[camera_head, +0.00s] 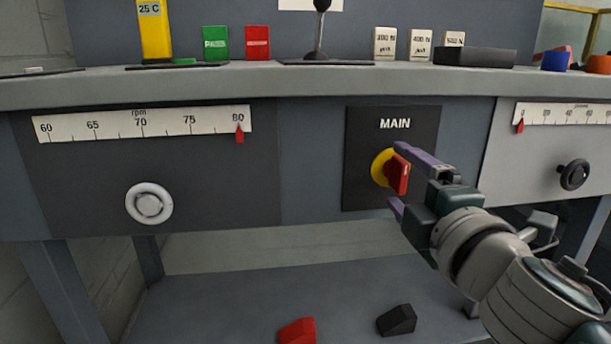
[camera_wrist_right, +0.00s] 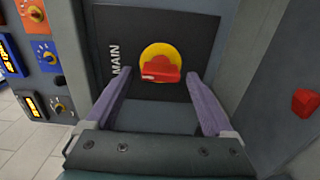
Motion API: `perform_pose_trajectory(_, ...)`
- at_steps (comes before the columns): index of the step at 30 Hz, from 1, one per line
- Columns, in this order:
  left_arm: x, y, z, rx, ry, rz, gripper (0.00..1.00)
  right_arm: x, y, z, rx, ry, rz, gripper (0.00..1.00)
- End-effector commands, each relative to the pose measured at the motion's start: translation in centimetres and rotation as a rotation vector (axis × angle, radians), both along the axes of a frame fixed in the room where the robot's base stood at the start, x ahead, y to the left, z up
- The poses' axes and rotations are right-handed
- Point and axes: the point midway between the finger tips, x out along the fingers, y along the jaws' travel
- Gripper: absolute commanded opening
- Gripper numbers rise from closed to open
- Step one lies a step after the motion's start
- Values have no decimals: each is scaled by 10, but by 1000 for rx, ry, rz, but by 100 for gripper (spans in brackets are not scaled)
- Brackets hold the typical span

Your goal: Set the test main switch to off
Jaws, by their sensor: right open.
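The main switch is a red handle (camera_head: 399,174) on a yellow disc (camera_head: 379,167), set on a black plate (camera_head: 362,129) lettered MAIN. In the head view the handle stands about upright, with a small white mark on it. My right gripper (camera_head: 395,176) is in front of the switch, one purple finger above the handle and one below. In the right wrist view its fingers (camera_wrist_right: 158,77) are spread wide and the red handle (camera_wrist_right: 160,69) shows between their tips. I cannot tell whether they touch it. My left gripper is in neither view.
Left of the switch are an rpm scale (camera_head: 142,123) and a round white knob (camera_head: 149,203). Right are another scale (camera_head: 565,114) and a black knob (camera_head: 574,175). A lever (camera_head: 319,30) stands on the bench top. Red (camera_head: 298,331) and black (camera_head: 397,320) blocks lie on the lower shelf.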

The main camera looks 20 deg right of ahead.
Motion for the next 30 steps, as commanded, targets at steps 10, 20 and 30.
perform_pose_trajectory(10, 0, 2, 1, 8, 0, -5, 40, -28, 7, -1, 1, 4, -1, 88)
perform_pose_trajectory(20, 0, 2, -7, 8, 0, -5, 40, -85, 20, -3, 3, 2, -1, 88)
perform_pose_trajectory(30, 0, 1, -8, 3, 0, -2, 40, -97, 23, 0, 0, 0, 0, 88)
